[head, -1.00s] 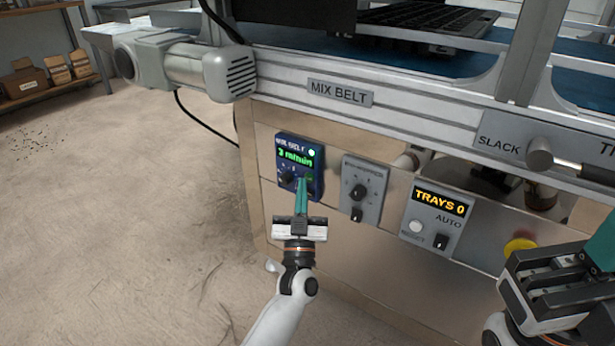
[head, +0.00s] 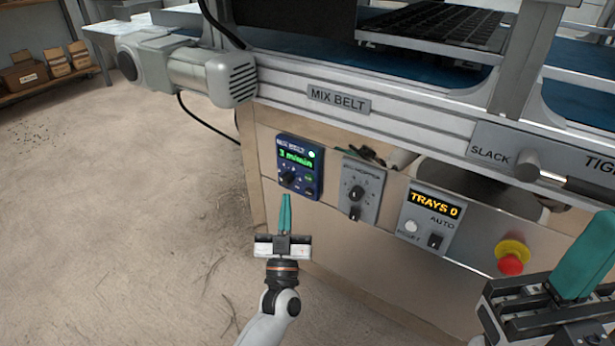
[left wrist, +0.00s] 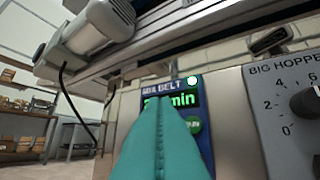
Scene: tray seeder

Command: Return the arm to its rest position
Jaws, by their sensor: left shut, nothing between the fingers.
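My left gripper (head: 285,212) is shut and empty, its teal fingers pointing up just below the blue mix belt control box (head: 299,166). In the left wrist view, the shut teal fingers (left wrist: 163,125) cover part of the same box (left wrist: 198,105). My right gripper (head: 575,265) is at the lower right edge, partly cut off, with one teal finger showing; I cannot tell its opening.
Right of the box on the panel are a grey hopper dial box (head: 361,188), a "TRAYS 0" box (head: 431,216) and a red stop button (head: 511,262). A grey motor (head: 205,75) juts out above left. The floor (head: 120,220) at left is clear.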

